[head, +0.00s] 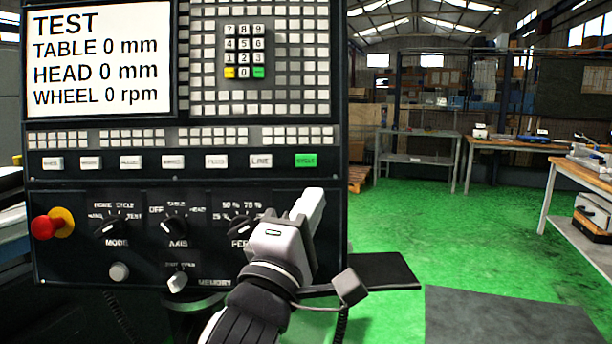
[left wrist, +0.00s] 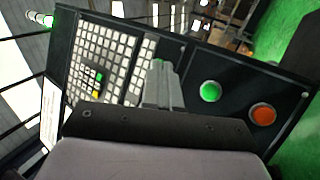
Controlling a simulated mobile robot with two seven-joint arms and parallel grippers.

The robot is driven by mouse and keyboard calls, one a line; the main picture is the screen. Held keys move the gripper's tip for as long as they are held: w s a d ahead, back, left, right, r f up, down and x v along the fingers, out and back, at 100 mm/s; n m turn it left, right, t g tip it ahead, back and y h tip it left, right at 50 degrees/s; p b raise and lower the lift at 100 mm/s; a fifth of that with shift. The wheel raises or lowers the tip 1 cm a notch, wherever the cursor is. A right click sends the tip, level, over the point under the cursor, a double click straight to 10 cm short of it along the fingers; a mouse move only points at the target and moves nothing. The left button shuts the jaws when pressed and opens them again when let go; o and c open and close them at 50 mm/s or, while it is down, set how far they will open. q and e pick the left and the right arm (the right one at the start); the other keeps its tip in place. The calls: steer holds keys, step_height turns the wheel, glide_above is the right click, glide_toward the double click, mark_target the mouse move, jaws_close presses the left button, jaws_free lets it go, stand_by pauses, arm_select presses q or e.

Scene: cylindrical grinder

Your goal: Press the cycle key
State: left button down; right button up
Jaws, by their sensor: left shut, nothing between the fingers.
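The cycle key (head: 305,160) is a small green key at the right end of a row of white keys on the dark control panel (head: 60,264). My left gripper (head: 314,197) is shut and empty, its fingertips pointing up just below the cycle key, over the panel's lower right part. I cannot tell whether the tips touch the panel. The shut fingers (left wrist: 160,85) also show in the left wrist view in front of a keypad panel, where I cannot make out the cycle key for certain. My right gripper is not in view.
The screen (head: 98,60) reads TEST, with zero values. A red and yellow knob (head: 50,224) sticks out at the panel's left. Rotary knobs sit below the keys. The left wrist view shows a green round button (left wrist: 210,91) and an orange one (left wrist: 263,114). Green floor lies open to the right.

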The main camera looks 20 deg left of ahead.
mark_target(306, 161)
arm_select(q)
steer(key=r+n, duration=0.1)
steer(key=s+r+t, duration=0.1)
steer(key=r, duration=0.1)
steer(key=r+n, duration=0.1)
steer(key=r, duration=0.1)
steer(key=shift+s+r+n, duration=0.2)
steer(key=shift+s+n, duration=0.1)
steer(key=shift+s, duration=0.1)
steer(key=shift+w, duration=0.15)
steer(key=shift+w+a+f+b, duration=0.25)
steer(key=shift+w+a, duration=0.25)
steer(key=shift+w, duration=0.8)
steer(key=shift+w+a+f+b, duration=0.25)
steer(key=shift+w+a, duration=0.2)
steer(key=shift+w, duration=0.9)
steer(key=shift+w+a+f+b, duration=0.15)
steer(key=shift+w+a+f, duration=0.25)
steer(key=shift+w, duration=0.9)
steer(key=shift+w+a, duration=0.1)
steer(key=shift+w+a, duration=0.15)
steer(key=shift+w, duration=0.15)
